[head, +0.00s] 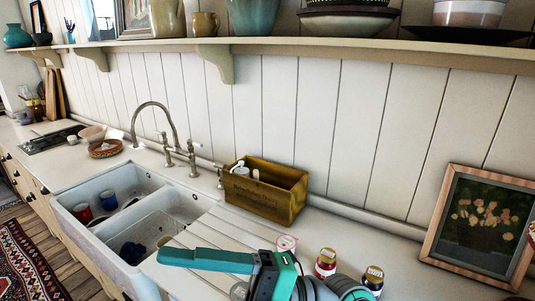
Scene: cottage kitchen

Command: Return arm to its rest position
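My teal and dark grey arm (283,275) comes in at the bottom of the head view, in front of the counter and sink. A long teal part of it (207,260) points left, over the drainboard and near the sink's right side. I cannot make out a pair of fingertips on it, so whether my gripper is open or shut does not show. I see no object clearly held. The lower part of the arm is cut off by the frame's edge.
A wooden box (285,199), a red jar (326,262), a dark jar (373,280) and a framed picture (482,226) stand on the counter. A loaded shelf (300,46) runs above.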

